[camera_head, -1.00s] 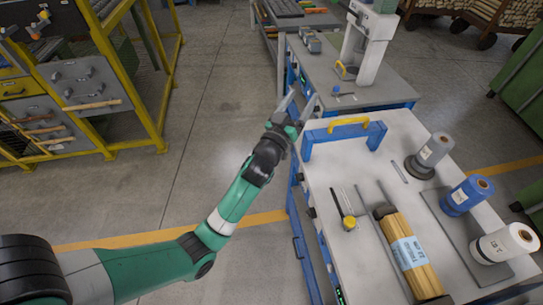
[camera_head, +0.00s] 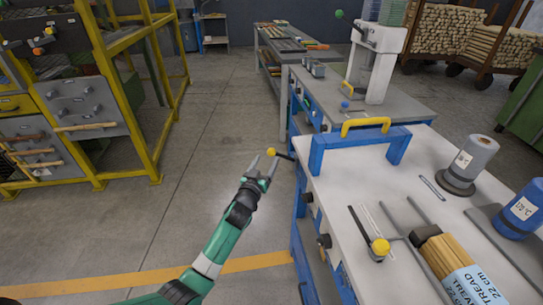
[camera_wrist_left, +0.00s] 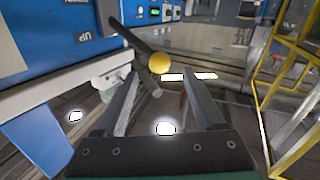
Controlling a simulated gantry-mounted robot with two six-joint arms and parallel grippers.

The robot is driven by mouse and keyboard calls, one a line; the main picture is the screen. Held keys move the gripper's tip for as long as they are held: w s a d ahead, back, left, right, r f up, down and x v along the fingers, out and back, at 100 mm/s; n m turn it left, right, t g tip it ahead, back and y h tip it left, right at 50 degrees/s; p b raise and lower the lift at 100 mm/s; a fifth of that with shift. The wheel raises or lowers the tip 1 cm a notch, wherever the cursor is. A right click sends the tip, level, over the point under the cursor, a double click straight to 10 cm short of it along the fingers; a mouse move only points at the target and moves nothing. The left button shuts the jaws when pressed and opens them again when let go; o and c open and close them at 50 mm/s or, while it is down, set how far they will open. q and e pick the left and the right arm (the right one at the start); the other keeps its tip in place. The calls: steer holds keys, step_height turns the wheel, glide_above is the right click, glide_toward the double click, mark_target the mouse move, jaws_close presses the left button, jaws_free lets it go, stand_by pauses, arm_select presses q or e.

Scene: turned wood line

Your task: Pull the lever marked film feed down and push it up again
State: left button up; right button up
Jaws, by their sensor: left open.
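A lever with a black rod and a yellow ball knob (camera_head: 271,152) sticks out from the side of the blue-framed bench in the head view. In the left wrist view the yellow knob (camera_wrist_left: 159,62) appears just past the fingertips, between their lines. My left gripper (camera_head: 262,162) is open and empty close to this knob; its two fingers also show in the wrist view (camera_wrist_left: 160,88). I see no contact. A second yellow knob (camera_head: 380,247) with a dark rod is on the bench top. No film feed marking is readable. My right gripper is not in view.
The bench top (camera_head: 350,180) carries a grey roll (camera_head: 470,160), a blue roll (camera_head: 522,212) and a bundle of wooden sticks (camera_head: 452,262). A blue frame with a yellow handle (camera_head: 365,124) stands at its far edge. A yellow rack (camera_head: 150,120) stands left; floor between is clear.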

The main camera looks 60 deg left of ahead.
mark_target(270, 155)
arm_select(q)
steer(key=b+x, duration=0.1)
steer(key=x, duration=0.1)
steer(key=b+x, duration=0.1)
steer(key=x, duration=0.2)
steer(key=shift+w+a+f+b, duration=0.1)
steer(key=shift+a+f+b, duration=0.1)
steer(key=shift+b, duration=0.1)
steer(key=shift+w+a+r, duration=0.2)
steer(key=shift+w+a, duration=0.1)
steer(key=shift+w, duration=0.15)
jaws_close()
steer(key=shift+f, duration=0.15)
stand_by(0.5)
